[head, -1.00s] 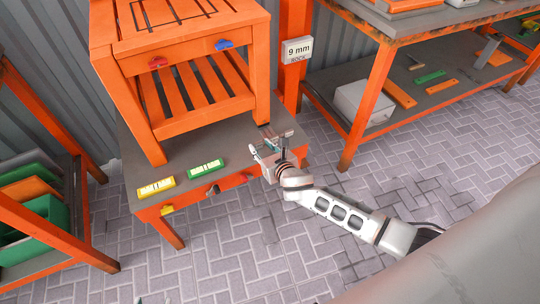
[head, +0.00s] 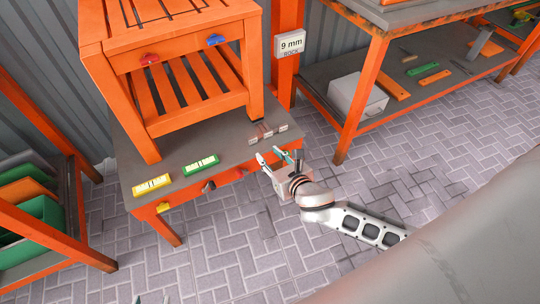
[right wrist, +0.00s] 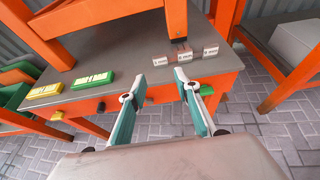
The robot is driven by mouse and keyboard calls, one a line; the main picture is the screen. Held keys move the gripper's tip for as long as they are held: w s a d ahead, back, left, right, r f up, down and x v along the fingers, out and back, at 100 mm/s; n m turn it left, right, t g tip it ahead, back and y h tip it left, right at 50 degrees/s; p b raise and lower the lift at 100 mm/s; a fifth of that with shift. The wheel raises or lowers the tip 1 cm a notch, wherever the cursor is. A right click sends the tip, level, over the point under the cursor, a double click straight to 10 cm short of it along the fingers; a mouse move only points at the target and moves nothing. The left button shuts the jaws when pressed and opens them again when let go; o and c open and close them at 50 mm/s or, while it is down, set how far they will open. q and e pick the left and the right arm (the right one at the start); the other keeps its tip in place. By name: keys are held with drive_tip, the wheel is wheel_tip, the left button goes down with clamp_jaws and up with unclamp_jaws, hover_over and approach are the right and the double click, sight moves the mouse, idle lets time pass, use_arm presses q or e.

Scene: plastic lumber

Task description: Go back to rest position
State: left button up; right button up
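My right gripper (head: 279,156) is in front of the grey-topped orange bench (head: 225,143), its fingers apart with nothing between them. In the right wrist view its two teal-and-white fingers (right wrist: 165,90) point toward the bench edge. A small item with pale labelled blocks and a reddish middle (head: 268,134) lies on the bench just beyond the fingertips, apart from them. It also shows in the right wrist view (right wrist: 185,56). Only two small separated fingertips of my left gripper (head: 152,299) show at the bottom edge of the head view.
A yellow block (head: 152,184) and a green block (head: 201,164) lie on the bench before an orange slatted stand (head: 170,60). An orange shelf (head: 365,95) stands at right, a rack with bins (head: 30,210) at left. The paved floor in front is open.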

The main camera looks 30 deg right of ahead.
drive_tip(key=s+a+f+m+g+y, duration=0.1)
drive_tip(key=s+a+f+m, duration=0.1)
drive_tip(key=s+m, duration=0.8)
drive_tip(key=s+a+f+m+g+y, duration=0.1)
drive_tip(key=s+a+f+m+g, duration=0.15)
drive_tip(key=s+m, duration=0.75)
use_arm(q)
drive_tip(key=shift+n, duration=0.4)
drive_tip(key=shift+s+r+p, duration=0.2)
drive_tip(key=shift+r+p, duration=0.75)
drive_tip(key=shift+p, duration=1.15)
drive_tip(key=shift+s+r+p, duration=0.25)
drive_tip(key=shift+r+p, duration=0.65)
drive_tip(key=shift+p, duration=1.15)
drive_tip(key=shift+s+r+p, duration=0.2)
drive_tip(key=shift+r+p, duration=0.75)
drive_tip(key=shift+p, duration=1.15)
use_arm(e)
drive_tip(key=s+d+r+m, duration=0.1)
drive_tip(key=s+r+m, duration=0.5)
drive_tip(key=m, duration=0.6)
drive_tip(key=shift+s+d+r+t, duration=0.15)
drive_tip(key=shift+s+r+t, duration=0.25)
drive_tip(key=shift+r, duration=0.7)
